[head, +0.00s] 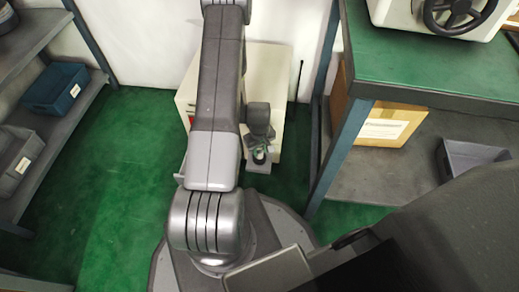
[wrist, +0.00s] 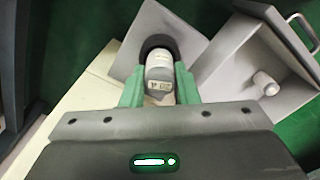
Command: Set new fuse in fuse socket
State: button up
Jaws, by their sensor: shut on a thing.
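My gripper (wrist: 158,80) has its green fingers shut on a pale grey-white fuse (wrist: 159,68) with dark marks on its near end; I take it as the new fuse. The fuse's far end overlaps the dark round fuse socket (wrist: 154,42) on a grey plate. I cannot tell how deep it sits in the socket. In the head view my gripper (head: 259,150) is small and low in front of the cream cabinet, and the fuse there is too small to make out clearly.
A grey open drawer (wrist: 233,50) with a handle is to the right in the wrist view, and a second white cylinder (wrist: 265,83) lies in it. The cream cabinet (head: 272,62) stands behind my arm. A green-topped bench (head: 430,60) is right, shelves (head: 50,115) left.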

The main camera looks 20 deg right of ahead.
aim_at(260, 149)
jog(key=shift+f+b, duration=0.55)
jog(key=shift+f, duration=0.05)
dwell(0.3)
jog(key=o, duration=0.7)
jog(key=shift+r, duration=0.1)
jog(key=shift+r+p, duration=3.35)
jog(key=shift+r, duration=2.15)
jog(key=shift+f, duration=0.1)
notch_tip(260, 149, down, 9)
jog(key=b, duration=0.5)
